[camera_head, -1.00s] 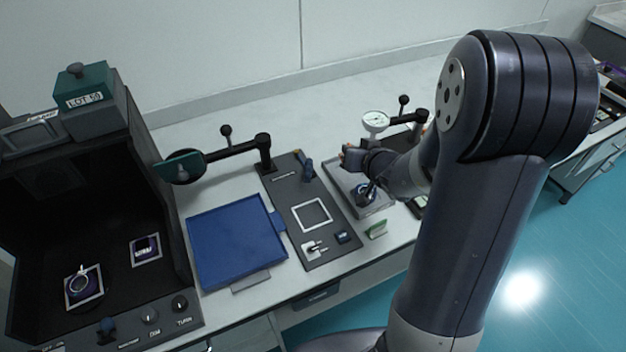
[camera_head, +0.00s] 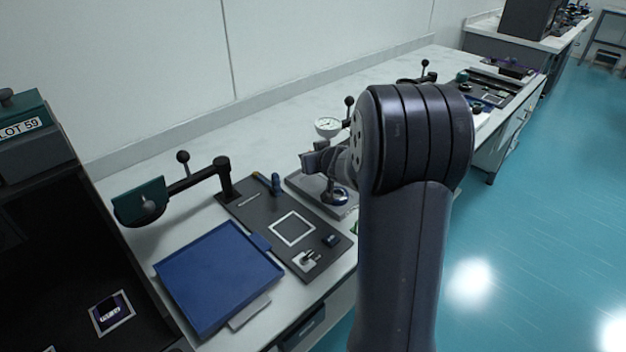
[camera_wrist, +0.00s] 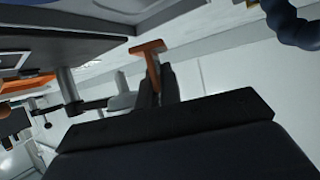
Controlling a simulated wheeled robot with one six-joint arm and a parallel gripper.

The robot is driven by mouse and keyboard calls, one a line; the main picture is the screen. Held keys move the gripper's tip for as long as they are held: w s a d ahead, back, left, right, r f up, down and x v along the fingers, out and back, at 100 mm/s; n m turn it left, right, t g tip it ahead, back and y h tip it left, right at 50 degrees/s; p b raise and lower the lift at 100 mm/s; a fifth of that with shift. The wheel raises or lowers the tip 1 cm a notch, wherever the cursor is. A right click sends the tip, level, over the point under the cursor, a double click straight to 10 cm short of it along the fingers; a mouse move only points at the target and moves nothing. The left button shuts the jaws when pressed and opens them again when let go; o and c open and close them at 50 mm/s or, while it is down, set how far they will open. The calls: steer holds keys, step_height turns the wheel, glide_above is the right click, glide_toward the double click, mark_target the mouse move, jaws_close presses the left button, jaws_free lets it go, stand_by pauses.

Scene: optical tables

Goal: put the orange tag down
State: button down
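The orange tag (camera_wrist: 150,52) shows in the wrist view as a T shape, with its crossbar beyond my fingertips and its stem between them. My gripper (camera_wrist: 158,84) is shut on the stem. In the head view my gripper (camera_head: 312,161) is small and partly hidden by my arm, beside the dial gauge on the bench. I cannot make out the tag in the head view.
A dial gauge (camera_head: 327,127) stands on a grey plate near my gripper. A dark board (camera_head: 262,208) with a white square outline and a blue tray (camera_head: 215,275) lie to the left. A black booth (camera_head: 50,240) stands far left. Bare white bench (camera_head: 140,172) runs along the wall.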

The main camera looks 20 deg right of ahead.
mark_target(313, 183)
steer(key=shift+f+b, duration=0.55)
steer(key=shift+f, duration=2.05)
steer(key=shift+f, duration=0.15)
steer(key=c, duration=1.6)
jaws_free()
steer(key=shift+s+r, duration=0.1)
steer(key=shift+r, duration=0.15)
steer(key=v, duration=1.1)
steer(key=shift+s+r, duration=0.1)
steer(key=shift+s, duration=0.25)
steer(key=x, duration=1.2)
